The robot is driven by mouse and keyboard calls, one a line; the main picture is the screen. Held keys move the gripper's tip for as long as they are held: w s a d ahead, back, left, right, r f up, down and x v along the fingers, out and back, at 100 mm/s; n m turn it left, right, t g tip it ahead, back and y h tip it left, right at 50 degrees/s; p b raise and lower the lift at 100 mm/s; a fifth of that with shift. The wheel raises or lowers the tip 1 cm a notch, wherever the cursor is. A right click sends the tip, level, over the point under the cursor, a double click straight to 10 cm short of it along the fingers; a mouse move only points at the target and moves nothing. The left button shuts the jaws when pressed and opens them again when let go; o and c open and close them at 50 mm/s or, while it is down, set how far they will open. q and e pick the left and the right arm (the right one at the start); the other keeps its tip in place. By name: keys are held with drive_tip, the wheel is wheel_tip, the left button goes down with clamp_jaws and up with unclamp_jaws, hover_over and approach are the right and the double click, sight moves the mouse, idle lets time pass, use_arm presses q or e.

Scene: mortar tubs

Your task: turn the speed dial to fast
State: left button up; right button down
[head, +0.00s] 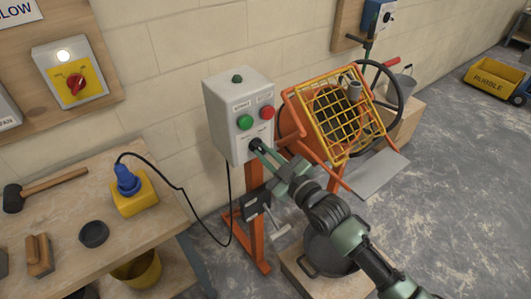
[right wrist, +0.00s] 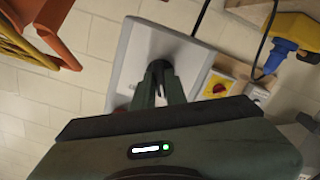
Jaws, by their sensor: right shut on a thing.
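The speed dial (head: 255,143) is a small black knob low on the front of a grey control box (head: 225,120). The box stands on an orange post and has a green and a red button above the dial. My right gripper (head: 260,149) is shut on the dial, its fingers on either side of it. In the right wrist view the dial (right wrist: 159,66) shows dark between the fingertips (right wrist: 160,82). The fingers cover much of the dial and its markings, so I cannot tell its setting. My left gripper is not in view.
An orange mixer with a yellow guard grid (head: 335,110) stands right of the box. A black pot (head: 330,252) is below my right arm. A workbench (head: 110,265) with a mallet and a yellow socket block (head: 135,195) is at left; a black cable runs from its blue plug.

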drive_tip(key=m+p, duration=0.1)
drive_tip(key=m, duration=0.8)
drive_tip(key=shift+m+p, duration=0.3)
drive_tip(key=shift+f+m, duration=0.1)
drive_tip(key=shift+m, duration=1.4)
drive_tip(key=shift+s+a, duration=0.1)
drive_tip(key=c, duration=1.4)
unclamp_jaws()
drive_tip(key=shift+c, duration=0.2)
drive_tip(key=b+v, duration=0.1)
drive_tip(key=v, duration=0.7)
